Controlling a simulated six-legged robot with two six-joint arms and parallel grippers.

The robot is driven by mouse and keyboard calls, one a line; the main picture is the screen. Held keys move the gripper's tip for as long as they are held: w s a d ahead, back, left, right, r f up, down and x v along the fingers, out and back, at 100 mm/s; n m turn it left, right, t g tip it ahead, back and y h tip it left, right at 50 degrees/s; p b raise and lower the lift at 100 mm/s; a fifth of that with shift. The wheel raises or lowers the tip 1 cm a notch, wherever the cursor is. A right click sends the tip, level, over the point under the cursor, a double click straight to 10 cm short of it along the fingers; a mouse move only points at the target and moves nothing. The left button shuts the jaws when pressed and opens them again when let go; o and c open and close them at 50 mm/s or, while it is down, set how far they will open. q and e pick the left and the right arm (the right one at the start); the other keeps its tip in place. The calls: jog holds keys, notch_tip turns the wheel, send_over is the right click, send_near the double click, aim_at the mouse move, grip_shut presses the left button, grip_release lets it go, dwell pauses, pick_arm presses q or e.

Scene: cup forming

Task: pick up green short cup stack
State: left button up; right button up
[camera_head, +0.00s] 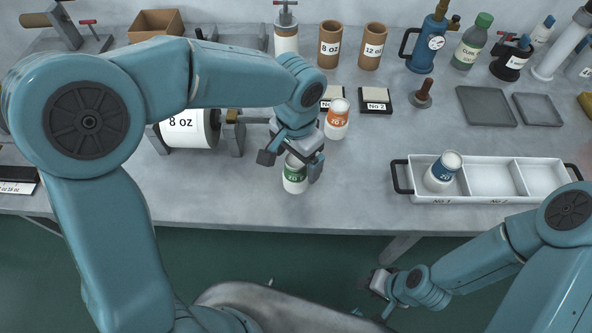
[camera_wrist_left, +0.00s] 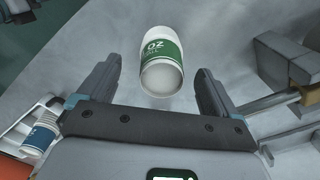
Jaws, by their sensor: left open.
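The green-banded short cup stack (camera_head: 294,175) stands on the grey table near its front edge in the head view. In the left wrist view the green cup stack (camera_wrist_left: 162,62) lies between and a little beyond the two fingers. My left gripper (camera_head: 289,166) is open around or just above the cup stack, with a finger on either side; no contact shows. Part of the stack's top is hidden by the gripper in the head view. My right gripper (camera_head: 380,284) is low at the front, off the table's edge; its fingers are too small to read.
An orange-banded cup (camera_head: 337,119) stands just behind and right of my left gripper. A white tray (camera_head: 490,201) at the right holds a blue-banded cup (camera_head: 443,171) in its left compartment. A large 8 oz roll (camera_head: 188,128) stands to the left. The table between the cups and tray is clear.

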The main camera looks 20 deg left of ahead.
pick_arm(q)
jog(key=shift+a+f, duration=0.1)
jog(key=shift+f, duration=2.3)
jog(key=c, duration=1.1)
jog(key=shift+w, duration=0.1)
